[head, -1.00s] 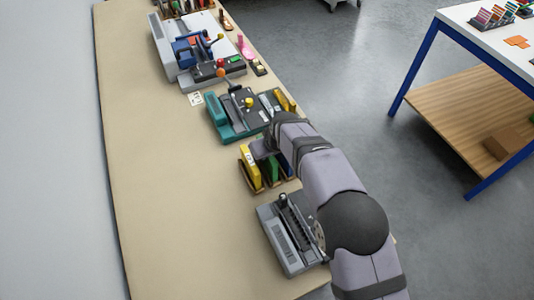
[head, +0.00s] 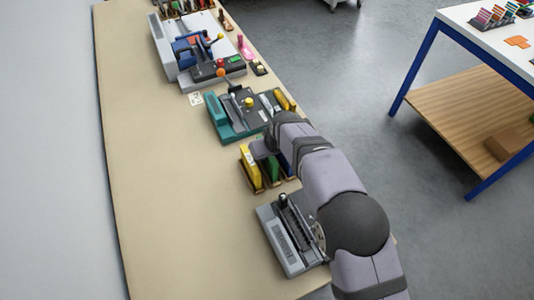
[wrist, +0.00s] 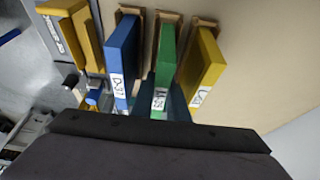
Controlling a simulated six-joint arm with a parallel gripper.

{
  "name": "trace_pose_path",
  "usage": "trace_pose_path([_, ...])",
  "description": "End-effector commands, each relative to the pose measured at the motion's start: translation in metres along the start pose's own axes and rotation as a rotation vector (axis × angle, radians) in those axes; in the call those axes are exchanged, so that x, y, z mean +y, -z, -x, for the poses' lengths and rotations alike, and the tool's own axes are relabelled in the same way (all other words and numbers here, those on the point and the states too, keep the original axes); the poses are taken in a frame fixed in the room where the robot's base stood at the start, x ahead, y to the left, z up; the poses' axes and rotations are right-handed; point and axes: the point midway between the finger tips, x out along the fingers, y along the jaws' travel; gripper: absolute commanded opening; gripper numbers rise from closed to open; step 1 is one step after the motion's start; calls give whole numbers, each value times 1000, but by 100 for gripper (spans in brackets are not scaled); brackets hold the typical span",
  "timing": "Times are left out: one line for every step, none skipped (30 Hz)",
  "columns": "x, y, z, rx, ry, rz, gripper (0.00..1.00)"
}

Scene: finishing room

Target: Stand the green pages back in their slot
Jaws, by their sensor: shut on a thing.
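The green pages (wrist: 164,62) are a thin upright block with a white label, in the middle of the wrist view. They stand between wooden slot dividers, with the blue pages (wrist: 122,55) to the left and the yellow pages (wrist: 203,65) to the right. My gripper (wrist: 164,100) is shut on the green pages, its dark fingers on either side near the labelled end. In the head view the green pages (head: 271,172) show partly below my wrist. The wooden rack (head: 258,190) is partly hidden by my arm. I cannot tell whether the green pages are fully seated.
A grey binding machine (head: 290,240) stands just in front of the rack, and a teal machine (head: 228,124) just behind it. Another yellow block (wrist: 75,25) is at the left of the wrist view. The tan bench (head: 160,190) is clear on the left.

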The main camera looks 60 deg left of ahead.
Motion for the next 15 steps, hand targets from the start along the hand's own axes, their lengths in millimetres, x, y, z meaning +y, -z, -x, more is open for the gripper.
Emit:
trace_pose_path([0,0,-1,1,0,0,0])
trace_pose_path([0,0,-2,1,0,0,0])
trace_pose_path([0,-1,-2,1,0,0,0])
trace_pose_path([0,-1,-3,1,0,0,0])
trace_pose_path([0,-1,-3,1,0,0,0])
trace_pose_path([0,-1,-4,1,0,0,0])
trace_pose_path([0,-2,-4,1,0,0,0])
trace_pose_path([0,-2,-5,1,0,0,0])
trace_pose_path([0,-2,-6,1,0,0,0])
trace_pose_path([0,-2,-6,1,0,0,0])
trace_pose_path([0,-2,-7,1,0,0,0])
trace_pose_path([0,-3,-7,1,0,0,0])
trace_pose_path([0,-3,-8,1,0,0,0])
trace_pose_path([0,-3,-8,1,0,0,0])
trace_pose_path([0,-3,-9,1,0,0,0])
